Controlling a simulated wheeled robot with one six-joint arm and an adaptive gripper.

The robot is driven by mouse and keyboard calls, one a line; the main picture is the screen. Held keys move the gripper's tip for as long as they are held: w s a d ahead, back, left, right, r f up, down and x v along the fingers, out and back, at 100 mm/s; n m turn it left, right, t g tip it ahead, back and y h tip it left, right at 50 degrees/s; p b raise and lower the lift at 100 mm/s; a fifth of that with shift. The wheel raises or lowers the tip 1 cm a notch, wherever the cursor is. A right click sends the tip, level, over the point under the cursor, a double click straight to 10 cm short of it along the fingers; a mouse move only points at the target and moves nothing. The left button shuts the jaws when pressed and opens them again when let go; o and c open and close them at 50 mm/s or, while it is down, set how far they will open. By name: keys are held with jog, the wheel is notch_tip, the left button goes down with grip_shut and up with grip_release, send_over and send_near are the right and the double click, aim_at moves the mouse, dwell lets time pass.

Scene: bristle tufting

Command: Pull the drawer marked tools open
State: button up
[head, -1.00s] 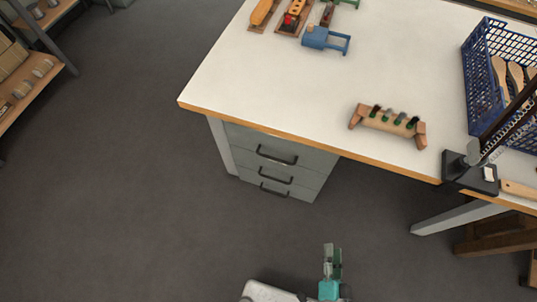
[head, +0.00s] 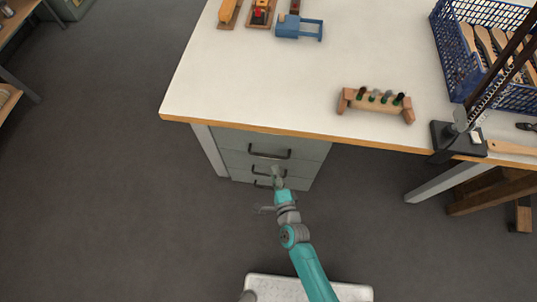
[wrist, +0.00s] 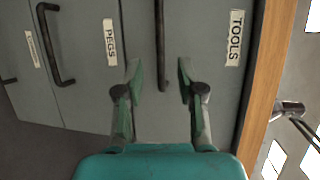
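The drawer marked TOOLS is the top drawer of the grey cabinet (head: 238,140) under the workbench. Its label (wrist: 235,38) shows right of its dark bar handle (wrist: 161,45) in the wrist view, where the cabinet appears turned sideways. The handle also shows in the head view (head: 270,154). The drawer looks shut. My gripper (wrist: 159,76) is open and empty, its two fingers on either side of the line of this handle, near its lower end. I cannot tell how far in front of it they are. In the head view my gripper (head: 277,172) is before the drawer fronts.
The drawer marked PEGS (wrist: 85,75) with its handle (wrist: 56,45) is beside it, and a third drawer is beyond. The bench edge (wrist: 262,90) lies close to the right in the wrist view. Open floor (head: 120,220) surrounds the cabinet front.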

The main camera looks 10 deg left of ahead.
aim_at(270, 155)
jog(key=x, duration=0.8)
jog(key=shift+w+a+f, duration=0.1)
jog(key=shift+w, duration=0.25)
grip_shut()
